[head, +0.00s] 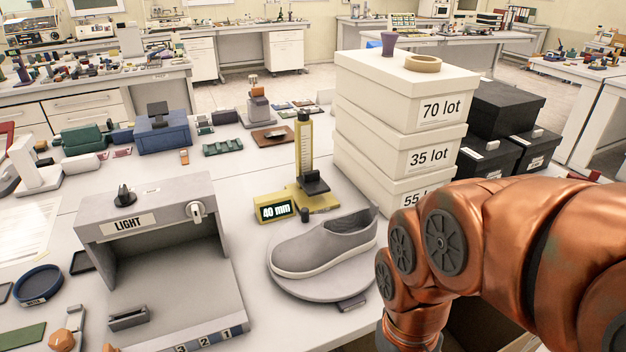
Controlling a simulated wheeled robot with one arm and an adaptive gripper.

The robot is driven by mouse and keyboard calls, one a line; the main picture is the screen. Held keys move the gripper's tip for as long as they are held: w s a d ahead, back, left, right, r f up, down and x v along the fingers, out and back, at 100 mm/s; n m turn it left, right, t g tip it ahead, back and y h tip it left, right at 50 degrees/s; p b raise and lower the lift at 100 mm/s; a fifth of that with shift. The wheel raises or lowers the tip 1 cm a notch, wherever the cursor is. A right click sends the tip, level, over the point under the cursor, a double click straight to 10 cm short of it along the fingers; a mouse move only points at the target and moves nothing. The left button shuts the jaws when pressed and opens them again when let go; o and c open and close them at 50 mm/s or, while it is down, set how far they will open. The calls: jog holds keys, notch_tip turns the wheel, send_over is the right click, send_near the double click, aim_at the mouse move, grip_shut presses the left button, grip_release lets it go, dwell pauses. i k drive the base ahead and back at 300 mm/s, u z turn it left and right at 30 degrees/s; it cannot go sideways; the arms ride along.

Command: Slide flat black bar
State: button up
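A yellow upright height gauge (304,145) stands behind the shoe, with a ruler scale on its column. A flat black bar (315,186) sits low on this column and sticks out to the right, above the yellow base. A yellow display (275,209) beside it reads 40 mm. A grey slip-on shoe (325,243) rests on a round grey plate (290,285) in front of the gauge. My copper-coloured arm enters from the right and bends down at the bottom, right of the plate. My gripper is not visible.
White boxes labelled 70, 35 and 55 lot (395,130) are stacked right of the gauge, close to my arm. A grey light box (160,250) stands at left. Black boxes (505,110) stand behind my arm. Bare tabletop shows between light box and plate.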

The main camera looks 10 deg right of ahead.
aim_at(312, 183)
jog(key=k, duration=0.5)
jog(key=u, duration=0.8)
jog(key=i, duration=0.75)
jog(key=z, duration=1.05)
